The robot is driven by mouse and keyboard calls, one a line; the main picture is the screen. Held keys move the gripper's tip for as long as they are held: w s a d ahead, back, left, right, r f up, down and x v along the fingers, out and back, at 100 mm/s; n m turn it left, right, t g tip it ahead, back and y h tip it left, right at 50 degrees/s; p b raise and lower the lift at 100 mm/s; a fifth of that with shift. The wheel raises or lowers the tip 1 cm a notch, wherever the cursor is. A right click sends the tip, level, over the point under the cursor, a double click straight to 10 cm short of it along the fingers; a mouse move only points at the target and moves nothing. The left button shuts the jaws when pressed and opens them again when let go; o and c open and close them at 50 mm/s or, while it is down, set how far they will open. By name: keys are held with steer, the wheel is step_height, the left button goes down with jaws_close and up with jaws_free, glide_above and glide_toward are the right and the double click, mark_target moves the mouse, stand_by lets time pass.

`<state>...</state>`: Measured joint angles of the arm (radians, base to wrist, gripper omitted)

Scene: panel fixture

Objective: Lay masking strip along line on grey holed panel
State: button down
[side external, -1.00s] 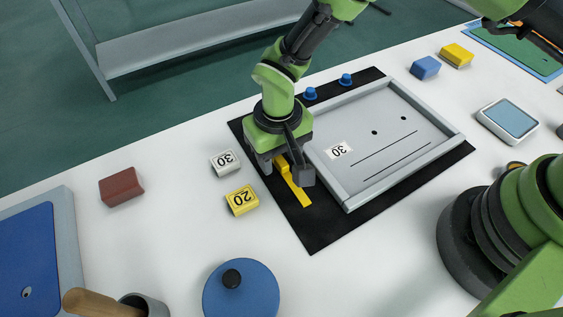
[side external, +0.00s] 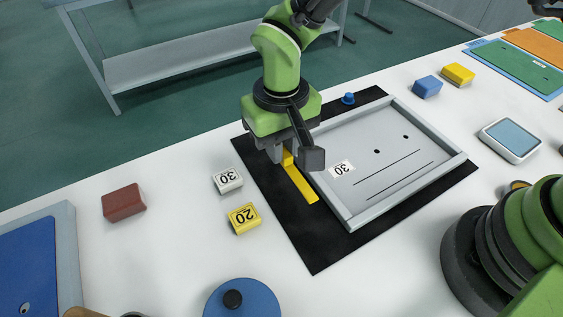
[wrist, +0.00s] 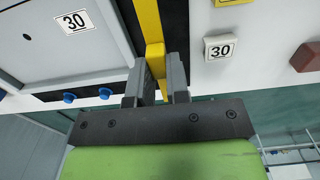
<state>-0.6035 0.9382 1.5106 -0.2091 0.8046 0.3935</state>
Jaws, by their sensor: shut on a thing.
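The yellow masking strip (side external: 303,187) is a narrow straight band with a raised yellow block at one end, which also shows in the wrist view (wrist: 155,58). My gripper (side external: 295,160) is shut on that block, with a finger on each side in the wrist view (wrist: 158,62). The strip runs beside the panel's left edge, over the black mat; its exact height is unclear. The grey holed panel (side external: 325,133) has a raised rim, two dark holes, two dark parallel lines (side external: 387,167) and a white "30" label (side external: 342,168). My gripper covers its upper left corner.
The black mat (side external: 315,250) lies under the panel. A white "30" block (side external: 228,180) and a yellow "20" block (side external: 244,218) stand left of the mat. A blue knob (side external: 348,98) stands behind the panel. A blue lid (side external: 255,300) lies in front.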

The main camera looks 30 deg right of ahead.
step_height(320, 180, up, 2)
steer(key=m, duration=1.8)
glide_above(389, 161)
steer(key=shift+f, duration=0.4)
steer(key=shift+f, duration=3.4)
steer(key=shift+f, duration=0.55)
steer(key=c, duration=1)
jaws_free()
steer(key=shift+c, duration=0.2)
